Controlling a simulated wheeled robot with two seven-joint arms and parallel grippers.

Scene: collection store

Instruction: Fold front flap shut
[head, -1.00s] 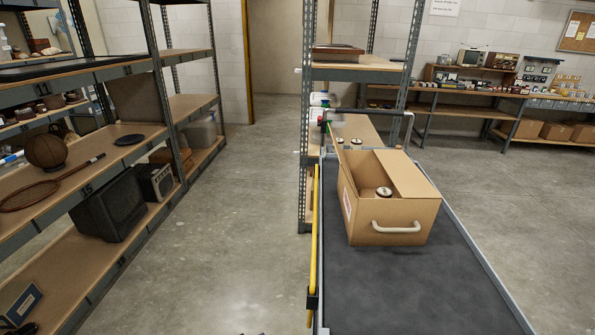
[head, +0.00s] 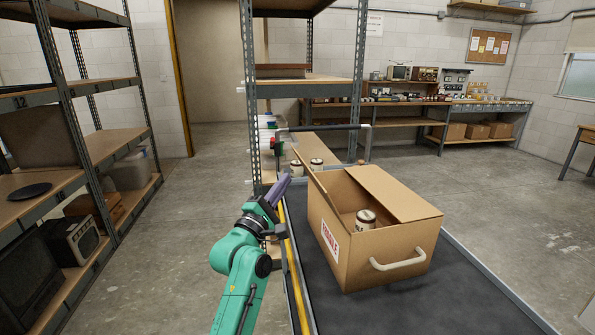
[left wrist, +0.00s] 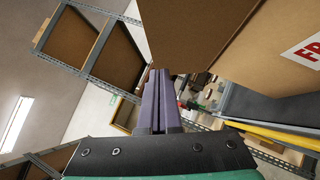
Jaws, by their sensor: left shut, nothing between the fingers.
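The cardboard box (head: 385,238) sits on the dark belt, with a white handle (head: 398,260) on its near end and a FRAGILE label on its left side. Its top is partly open: one flap stands up along the left side and another slopes along the right. A jar (head: 365,219) with a pale lid shows inside. My left gripper (head: 284,186) is shut and empty, left of the box near its raised left flap. In the left wrist view the purple fingers (left wrist: 157,100) are together, beside the box's brown wall (left wrist: 240,70). My right gripper is not in view.
The belt (head: 400,305) has a yellow rail (head: 292,265) along its left side. Several jars (head: 316,165) stand on a surface behind the box. A metal shelf post rises behind my left gripper. The floor on the left is clear.

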